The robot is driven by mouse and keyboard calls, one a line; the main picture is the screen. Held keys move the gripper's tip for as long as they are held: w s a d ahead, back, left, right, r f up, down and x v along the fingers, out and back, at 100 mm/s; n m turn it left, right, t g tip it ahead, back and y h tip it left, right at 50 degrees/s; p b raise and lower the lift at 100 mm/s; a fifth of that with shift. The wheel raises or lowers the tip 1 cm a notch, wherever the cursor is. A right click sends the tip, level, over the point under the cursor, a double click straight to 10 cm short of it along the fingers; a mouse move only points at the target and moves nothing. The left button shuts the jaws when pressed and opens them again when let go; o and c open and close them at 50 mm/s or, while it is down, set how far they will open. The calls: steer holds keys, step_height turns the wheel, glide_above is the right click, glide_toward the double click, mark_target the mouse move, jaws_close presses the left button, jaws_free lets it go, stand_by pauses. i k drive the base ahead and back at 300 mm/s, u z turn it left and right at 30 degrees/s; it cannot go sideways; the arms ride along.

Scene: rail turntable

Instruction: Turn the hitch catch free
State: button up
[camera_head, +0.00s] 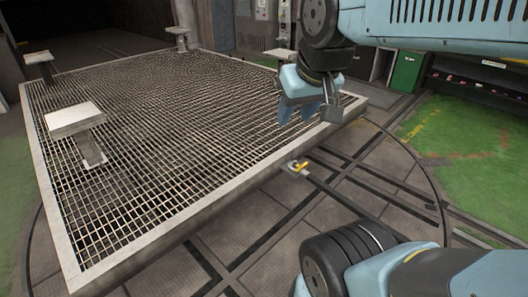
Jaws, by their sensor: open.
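A small hitch catch with a yellow part (300,165) sits at the near right edge of the grated platform (190,237), at the end of a dark bar (342,193).
Pale flat-topped posts (76,120) stand on the platform. Rails (410,188) cross the round turntable floor. A green cabinet (407,70) and a dark shelf (480,75) stand at the back right. Green floor (470,135) at right is clear.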

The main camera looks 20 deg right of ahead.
mark_target(298, 167)
steer(key=z, duration=0.1)
steer(key=i, duration=1.2)
steer(key=z, duration=0.55)
steer(key=i, duration=0.3)
steer(key=z, duration=0.25)
steer(key=k, duration=0.9)
steer(key=z, duration=0.15)
steer(key=i, duration=0.95)
steer(key=u, duration=0.05)
